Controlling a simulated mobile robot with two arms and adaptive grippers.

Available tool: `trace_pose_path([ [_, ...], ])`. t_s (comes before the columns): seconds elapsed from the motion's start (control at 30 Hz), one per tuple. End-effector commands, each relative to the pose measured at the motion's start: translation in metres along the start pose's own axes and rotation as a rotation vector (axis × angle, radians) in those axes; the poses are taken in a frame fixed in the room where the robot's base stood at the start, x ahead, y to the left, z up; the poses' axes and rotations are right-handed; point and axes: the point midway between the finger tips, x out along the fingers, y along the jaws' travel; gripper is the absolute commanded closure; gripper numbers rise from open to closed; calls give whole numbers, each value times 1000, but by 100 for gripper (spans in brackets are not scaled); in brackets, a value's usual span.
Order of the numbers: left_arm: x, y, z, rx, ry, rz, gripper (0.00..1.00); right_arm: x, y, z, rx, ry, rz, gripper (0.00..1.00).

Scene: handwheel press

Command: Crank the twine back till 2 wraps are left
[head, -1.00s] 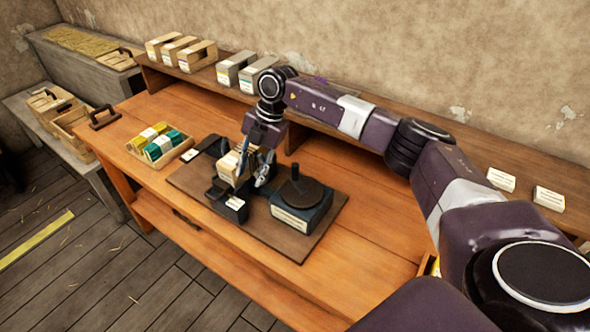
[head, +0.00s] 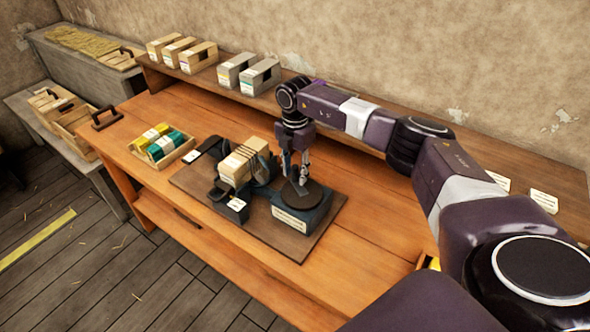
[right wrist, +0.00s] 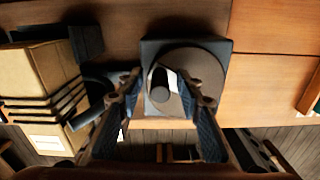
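The press stands on a dark board (head: 195,187) on the workbench. The dark round handwheel (head: 312,195) lies flat on a box with a white label, right of the block. My right gripper (head: 297,178) points down over the wheel. In the right wrist view its fingers (right wrist: 163,85) are apart, one on each side of the upright crank knob (right wrist: 160,92), with gaps visible. My left gripper is out of view.
A tray (head: 168,161) of yellow and green packs lies left of the press. Wooden and grey boxes (head: 260,78) stand on the back shelf. White cards (head: 545,200) lie at the right.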

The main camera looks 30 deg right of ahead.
Motion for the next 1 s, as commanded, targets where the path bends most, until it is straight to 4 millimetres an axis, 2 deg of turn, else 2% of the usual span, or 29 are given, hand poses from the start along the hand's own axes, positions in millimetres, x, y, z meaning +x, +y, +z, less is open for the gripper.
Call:
trace_pose_path([
  [0.2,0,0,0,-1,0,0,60,1,0,0,-1,0,0,68],
  [0.5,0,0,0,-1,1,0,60,0,0,0,-1,1,0,100],
  [0.77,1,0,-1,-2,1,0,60,1,0,-1,-12,1,0,100],
  [1.0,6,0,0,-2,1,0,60,1,2,-5,-102,1,1,100],
])
